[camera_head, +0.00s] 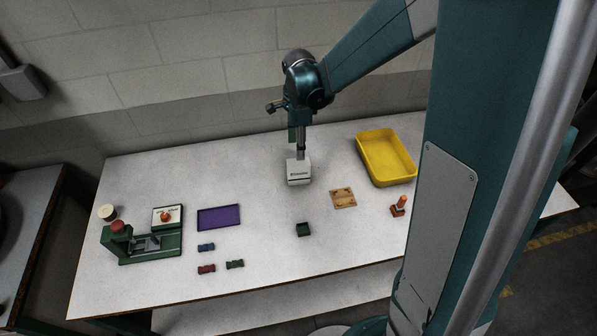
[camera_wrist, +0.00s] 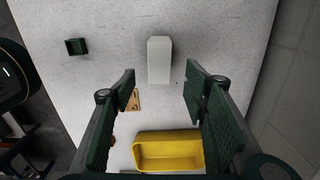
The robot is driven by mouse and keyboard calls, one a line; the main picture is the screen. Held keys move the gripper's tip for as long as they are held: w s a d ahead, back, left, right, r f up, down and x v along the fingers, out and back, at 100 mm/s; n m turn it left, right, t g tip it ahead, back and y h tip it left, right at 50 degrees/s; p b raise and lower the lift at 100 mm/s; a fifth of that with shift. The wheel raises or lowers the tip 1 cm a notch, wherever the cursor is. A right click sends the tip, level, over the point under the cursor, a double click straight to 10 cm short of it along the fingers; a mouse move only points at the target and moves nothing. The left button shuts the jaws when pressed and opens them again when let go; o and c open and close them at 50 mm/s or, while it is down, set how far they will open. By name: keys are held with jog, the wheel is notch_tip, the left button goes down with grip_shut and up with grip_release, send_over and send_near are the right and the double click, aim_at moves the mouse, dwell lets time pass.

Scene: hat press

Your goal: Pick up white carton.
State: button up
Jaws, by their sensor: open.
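The white carton (camera_head: 299,174) stands on the pale table near its back middle, with small dark print on its front. In the wrist view the carton (camera_wrist: 160,60) lies ahead of the fingertips, in line with the gap between them. My gripper (camera_head: 299,150) is just above or behind the carton in the head view; its fingers are partly hard to make out there. In the wrist view my gripper (camera_wrist: 160,86) is open, with its two dark green fingers apart and nothing between them. I cannot tell the exact distance to the carton.
A yellow bin (camera_head: 363,163) stands to the right, with a wooden plate (camera_head: 343,198) and orange-topped piece (camera_head: 398,206) nearby. A small green box (camera_head: 303,229) is in front. A purple tray (camera_head: 219,218), small blocks (camera_head: 206,247) and a green press (camera_head: 150,255) are left.

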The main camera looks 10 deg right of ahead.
aim_at(299, 162)
notch_tip(299, 162, down, 8)
jog(key=shift+f, duration=0.2)
dwell(0.3)
jog(key=shift+f, duration=1.3)
jog(key=shift+f, duration=2.6)
jog(key=shift+c, duration=0.3)
jog(key=c, duration=1)
